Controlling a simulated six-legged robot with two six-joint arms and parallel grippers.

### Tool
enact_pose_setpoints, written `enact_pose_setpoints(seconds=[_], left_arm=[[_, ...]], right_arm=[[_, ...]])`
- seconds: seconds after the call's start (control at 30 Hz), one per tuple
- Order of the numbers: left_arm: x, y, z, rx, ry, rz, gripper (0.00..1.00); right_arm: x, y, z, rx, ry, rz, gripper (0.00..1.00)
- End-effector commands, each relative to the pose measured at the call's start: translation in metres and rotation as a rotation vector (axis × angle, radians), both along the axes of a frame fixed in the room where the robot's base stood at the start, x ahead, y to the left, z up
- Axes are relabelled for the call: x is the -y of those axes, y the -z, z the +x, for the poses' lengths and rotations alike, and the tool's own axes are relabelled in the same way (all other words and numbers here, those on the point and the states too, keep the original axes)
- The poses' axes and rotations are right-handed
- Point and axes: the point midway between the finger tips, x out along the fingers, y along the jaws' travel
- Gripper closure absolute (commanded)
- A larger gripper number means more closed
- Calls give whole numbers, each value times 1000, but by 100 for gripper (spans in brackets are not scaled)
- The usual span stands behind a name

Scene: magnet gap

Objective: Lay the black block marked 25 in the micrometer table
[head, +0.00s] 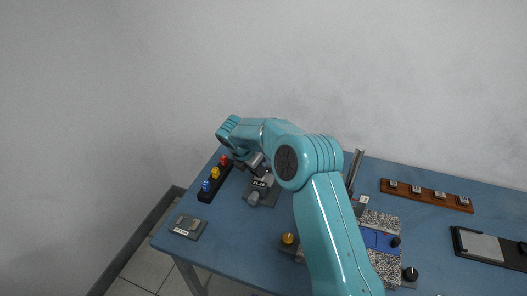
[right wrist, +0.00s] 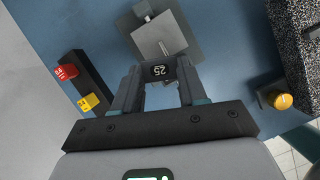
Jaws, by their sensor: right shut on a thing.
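My right gripper (right wrist: 158,88) is shut on the black block marked 25 (right wrist: 158,71), with a finger on each side and the number upside down in the right wrist view. In the head view the block (head: 259,183) shows small at the end of my right arm. Beyond the block in the right wrist view is a grey base with a lighter square plate (right wrist: 168,36) and a small metal part on it. It looks like the micrometer table, but I cannot be sure. The block appears above the blue tabletop, short of the square plate; its height is unclear. My left gripper is not in view.
A black rack (head: 202,197) with red, yellow and blue blocks stands left of the gripper. A yellow knob (head: 288,239) and speckled blocks (head: 380,219) lie right. A wooden strip (head: 428,195) and dark tray (head: 463,243) are far right. A flat plate (head: 187,227) lies near the left edge.

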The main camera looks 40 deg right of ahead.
Motion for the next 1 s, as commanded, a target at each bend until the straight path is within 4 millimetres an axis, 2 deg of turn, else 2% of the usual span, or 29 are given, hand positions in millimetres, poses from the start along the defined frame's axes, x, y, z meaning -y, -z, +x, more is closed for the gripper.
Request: enact_pose_setpoints(seconds=[0.03, 0.1, 0.3, 0.77, 1.0], left_arm=[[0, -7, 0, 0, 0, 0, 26], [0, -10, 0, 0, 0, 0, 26], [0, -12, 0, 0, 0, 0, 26], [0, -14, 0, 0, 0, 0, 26], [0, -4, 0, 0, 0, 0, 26]], right_arm=[[16, -4, 0, 0, -80, 0, 94], [31, -4, 2, -1, -188, 0, 94], [50, -5, 5, -1, -336, 1, 94], [49, -5, 9, 0, -353, -4, 94], [49, 9, 9, 0, -352, -4, 94]])
